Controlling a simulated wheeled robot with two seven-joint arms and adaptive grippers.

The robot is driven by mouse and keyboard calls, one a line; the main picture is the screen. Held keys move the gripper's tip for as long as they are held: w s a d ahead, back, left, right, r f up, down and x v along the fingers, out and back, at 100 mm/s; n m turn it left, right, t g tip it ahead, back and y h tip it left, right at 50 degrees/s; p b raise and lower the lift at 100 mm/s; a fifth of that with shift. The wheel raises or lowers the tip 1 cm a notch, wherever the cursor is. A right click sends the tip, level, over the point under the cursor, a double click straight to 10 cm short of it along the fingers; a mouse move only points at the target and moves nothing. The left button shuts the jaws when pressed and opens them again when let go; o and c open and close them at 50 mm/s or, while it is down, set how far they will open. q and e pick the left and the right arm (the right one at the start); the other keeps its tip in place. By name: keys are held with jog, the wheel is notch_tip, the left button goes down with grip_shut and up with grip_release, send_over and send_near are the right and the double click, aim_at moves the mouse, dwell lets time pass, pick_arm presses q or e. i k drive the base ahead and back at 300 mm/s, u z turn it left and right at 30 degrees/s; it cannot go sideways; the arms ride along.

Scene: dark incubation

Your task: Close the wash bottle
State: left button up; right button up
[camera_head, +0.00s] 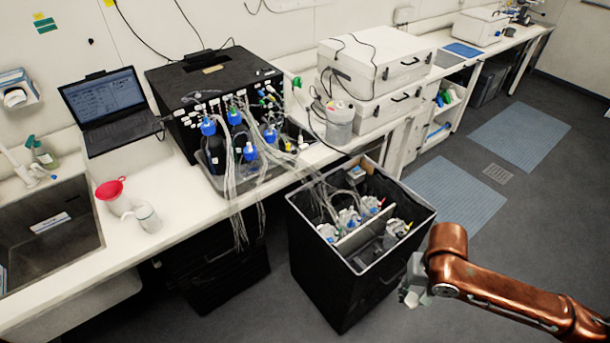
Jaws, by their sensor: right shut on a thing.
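A pale bottle (147,218) with a handle or spout at its side stands on the white bench at the left, beside the sink. My right gripper (411,292), on a copper-coloured arm, is at the lower right beside the black bin, far from these bottles. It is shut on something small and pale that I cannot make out. My left gripper is not in view.
The black bin (335,275) with tubed bottles stands on the floor between my right gripper and the bench. A black box (215,80), a laptop (104,100) and white cases (375,60) stand on the bench. The sink (45,240) is at the left.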

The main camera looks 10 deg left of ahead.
aim_at(144, 212)
jog(key=u, duration=0.3)
jog(key=i, duration=0.95)
jog(key=u, duration=0.8)
